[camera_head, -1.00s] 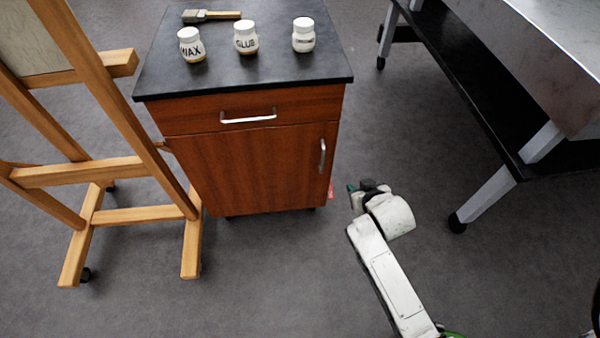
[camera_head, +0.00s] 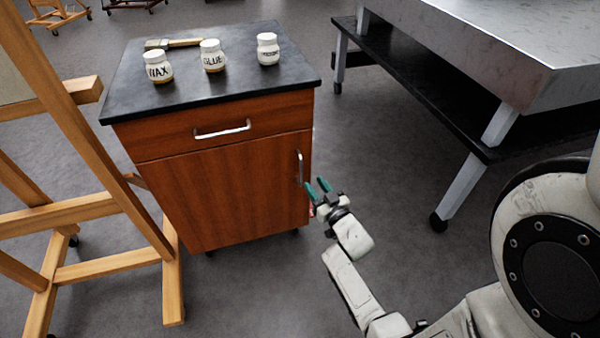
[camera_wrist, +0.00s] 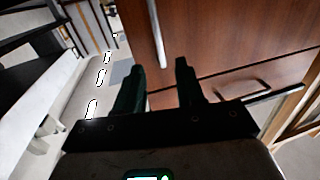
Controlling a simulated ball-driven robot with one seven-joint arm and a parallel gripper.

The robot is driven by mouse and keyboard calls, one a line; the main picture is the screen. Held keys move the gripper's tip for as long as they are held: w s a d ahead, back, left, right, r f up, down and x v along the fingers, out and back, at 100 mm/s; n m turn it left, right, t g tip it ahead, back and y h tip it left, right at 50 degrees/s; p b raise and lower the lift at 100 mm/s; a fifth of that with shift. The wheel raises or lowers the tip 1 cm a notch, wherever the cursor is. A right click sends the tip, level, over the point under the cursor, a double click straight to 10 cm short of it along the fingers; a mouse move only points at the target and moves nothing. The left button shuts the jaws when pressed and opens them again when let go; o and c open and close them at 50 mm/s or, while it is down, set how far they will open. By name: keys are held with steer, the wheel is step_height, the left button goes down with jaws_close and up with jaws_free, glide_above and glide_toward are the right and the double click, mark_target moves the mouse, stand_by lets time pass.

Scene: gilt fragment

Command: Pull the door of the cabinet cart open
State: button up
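The cabinet cart (camera_head: 215,192) is reddish-brown wood with a black top, a drawer above and a door (camera_head: 225,190) below. The door is shut. Its silver vertical handle (camera_head: 299,168) is near the door's right edge. My gripper (camera_head: 317,187) has teal fingers and is just right of and below the handle, apart from it. In the wrist view my gripper (camera_wrist: 160,85) is open, its dark fingers spread with nothing between them. The door handle (camera_wrist: 156,35) shows beyond the fingertips there. The drawer handle (camera_head: 222,129) is a horizontal silver bar.
Jars stand on the cart's top (camera_head: 215,95) with a brush (camera_head: 173,43). A wooden easel (camera_head: 95,130) stands close on the left. A grey table (camera_head: 490,50) with a black lower shelf is on the right. Floor (camera_head: 380,150) is clear between cart and table.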

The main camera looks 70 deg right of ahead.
mark_target(304, 169)
steer(key=b+x, duration=0.2)
steer(key=x, duration=0.6)
steer(key=shift+d, duration=0.2)
steer(key=shift+w, duration=0.1)
steer(key=shift+c, duration=0.3)
jaws_close()
